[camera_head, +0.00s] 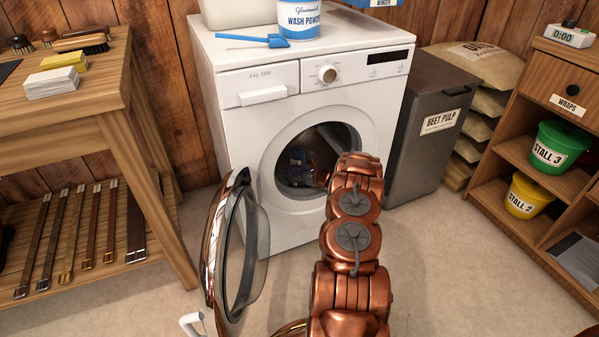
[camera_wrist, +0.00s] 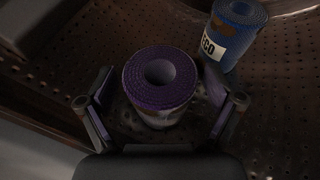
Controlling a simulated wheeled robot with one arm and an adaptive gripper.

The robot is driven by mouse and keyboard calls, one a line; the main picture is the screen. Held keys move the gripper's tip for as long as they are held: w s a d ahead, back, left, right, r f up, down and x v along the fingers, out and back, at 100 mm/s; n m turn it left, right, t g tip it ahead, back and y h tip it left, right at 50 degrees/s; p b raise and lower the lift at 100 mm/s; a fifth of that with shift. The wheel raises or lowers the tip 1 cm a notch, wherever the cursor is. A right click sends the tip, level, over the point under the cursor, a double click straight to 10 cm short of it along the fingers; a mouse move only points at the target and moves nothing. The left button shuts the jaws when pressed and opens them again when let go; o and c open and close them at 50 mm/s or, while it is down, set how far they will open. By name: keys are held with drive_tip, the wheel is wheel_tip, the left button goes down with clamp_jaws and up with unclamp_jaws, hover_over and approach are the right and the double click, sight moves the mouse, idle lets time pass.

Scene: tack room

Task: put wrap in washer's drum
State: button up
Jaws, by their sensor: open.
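The white washer (camera_head: 240,130) stands against the wall with its round door (camera_head: 238,245) swung open to the left. My copper arm reaches into the drum opening, and my gripper (camera_wrist: 163,100) is inside the perforated metal drum (camera_wrist: 95,40). A rolled purple wrap (camera_wrist: 160,78) is end-up between my two spread fingers, with gaps visible at its sides. Whether it rests fully on the drum wall is hidden. A blue rolled wrap (camera_wrist: 236,35) with a white label lies in the drum to the upper right. In the head view the drum's inside is dark and partly hidden by my arm.
The wash powder tub (camera_head: 299,18) and a blue scoop (camera_head: 255,40) sit on the washer. A grey beet pulp bin (camera_head: 425,140) stands close at its right. A wooden bench (camera_head: 110,100) is at left, a shelf unit (camera_head: 540,80) at right. Open floor lies in front.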

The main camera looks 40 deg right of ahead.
drive_tip(key=shift+s+a+f, duration=0.15)
drive_tip(key=shift+f, duration=0.25)
drive_tip(key=shift+s+a+f, duration=0.1)
drive_tip(key=shift+f, duration=0.25)
drive_tip(key=shift+r, duration=0.45)
drive_tip(key=shift+s+r, duration=0.2)
drive_tip(key=shift+s, duration=0.15)
drive_tip(key=p+v, duration=0.1)
drive_tip(key=v, duration=0.2)
drive_tip(key=p+v, duration=0.1)
drive_tip(key=v, duration=0.2)
drive_tip(key=r+v, duration=0.1)
drive_tip(key=v, duration=0.2)
drive_tip(key=shift+d+r+p, duration=0.15)
drive_tip(key=shift+d+p, duration=0.15)
drive_tip(key=shift+p, duration=0.1)
drive_tip(key=shift+v, duration=0.8)
drive_tip(key=shift+a, duration=0.1)
